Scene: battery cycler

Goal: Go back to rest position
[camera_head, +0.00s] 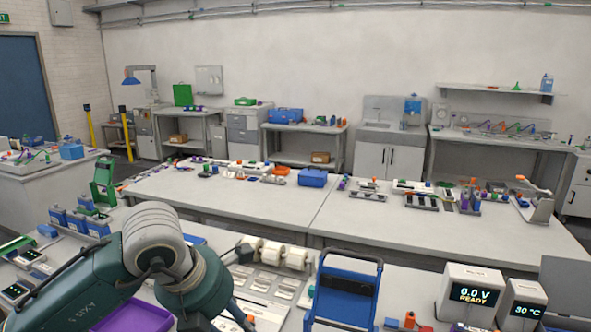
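My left arm (150,265) comes in from the left over the near bench and bends down at a grey joint. Its lower link runs out of the bottom edge, and I cannot make out a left gripper or its fingers. A dark blue part beside that link is too unclear to name. My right arm and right gripper are not in view.
A purple tray (133,316), a rack of white rolls (272,252), a blue frame with a black handle (344,287) and a display reading "0.0 V READY" (472,296) are close by. Long workbenches (290,207) stand beyond, with a blue box (313,178).

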